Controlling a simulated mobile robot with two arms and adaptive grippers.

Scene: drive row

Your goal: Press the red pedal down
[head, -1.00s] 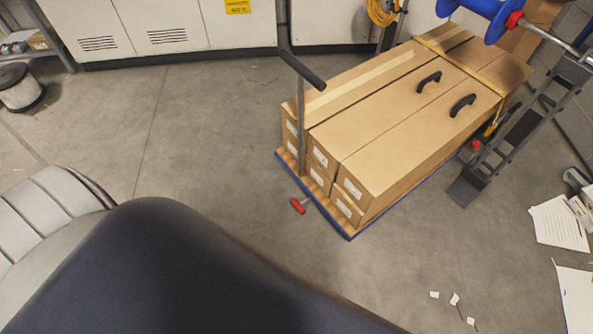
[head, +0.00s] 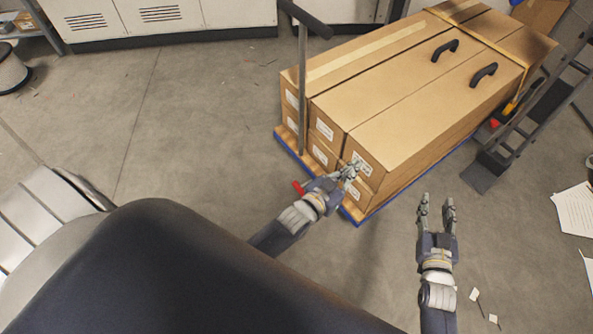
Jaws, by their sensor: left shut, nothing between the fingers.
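The red pedal (head: 298,187) sticks out low at the near end of a flat cart (head: 291,151) with a blue edge. My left gripper (head: 353,169) is shut and empty. In the picture it lies just right of the pedal, in front of the near box ends, and its wrist partly covers the pedal. I cannot tell whether the hand touches the pedal. My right gripper (head: 436,203) is open and empty, over the floor to the right of the cart.
Long cardboard boxes (head: 400,90) with two black handles load the cart. A grey push handle (head: 302,80) rises at its near left corner. Papers (head: 575,210) and scraps lie on the floor at right.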

